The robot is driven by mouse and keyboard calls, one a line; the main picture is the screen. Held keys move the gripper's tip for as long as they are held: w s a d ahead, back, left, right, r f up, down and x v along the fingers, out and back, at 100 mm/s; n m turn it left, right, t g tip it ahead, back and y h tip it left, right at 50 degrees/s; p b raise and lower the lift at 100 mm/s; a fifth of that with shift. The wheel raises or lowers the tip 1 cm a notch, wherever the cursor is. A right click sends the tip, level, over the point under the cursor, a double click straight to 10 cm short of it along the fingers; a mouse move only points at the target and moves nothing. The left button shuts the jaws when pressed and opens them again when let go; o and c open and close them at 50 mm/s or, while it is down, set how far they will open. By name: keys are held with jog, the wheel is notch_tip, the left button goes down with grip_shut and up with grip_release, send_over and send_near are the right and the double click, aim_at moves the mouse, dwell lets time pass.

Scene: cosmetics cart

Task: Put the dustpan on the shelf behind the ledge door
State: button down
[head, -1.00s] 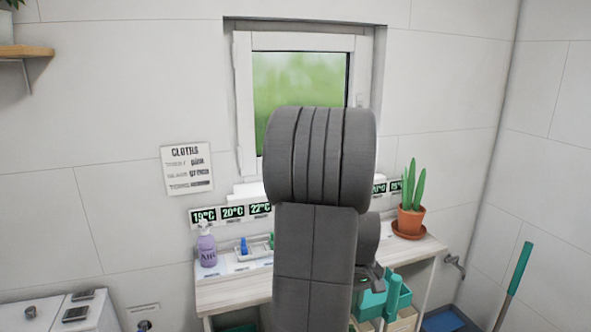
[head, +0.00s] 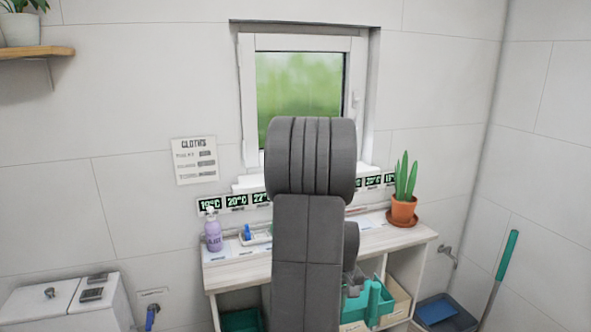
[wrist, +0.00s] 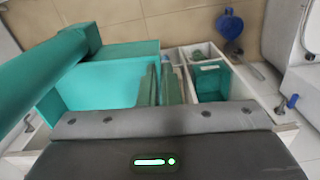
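The teal dustpan (head: 378,302), with a thick round handle, shows in the head view just right of my arm, in front of the white-topped ledge unit. In the wrist view the dustpan (wrist: 105,85) fills the left side, its handle close to the camera at far left. My gripper (wrist: 163,85) has its two fingers close together at the pan's right edge and appears shut on it. In the head view my gripper (head: 355,284) is partly hidden by my arm. The ledge (head: 235,274) has open spaces below it. I cannot make out the ledge door or its shelf.
A purple pump bottle (head: 213,234) and a small tray stand on the ledge's left; a potted plant (head: 403,210) stands on its right. A teal bin (head: 240,320) sits below. A blue tray (head: 437,311) and teal-handled pole (head: 507,256) are at right, a white cabinet (head: 62,308) at left.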

jog(key=w+a+f+m, duration=0.2)
jog(key=w+a+f, duration=0.3)
jog(key=a+f, duration=0.6)
notch_tip(320, 180, down, 2)
jog(key=shift+f+m, duration=0.1)
jog(key=shift+m, duration=0.3)
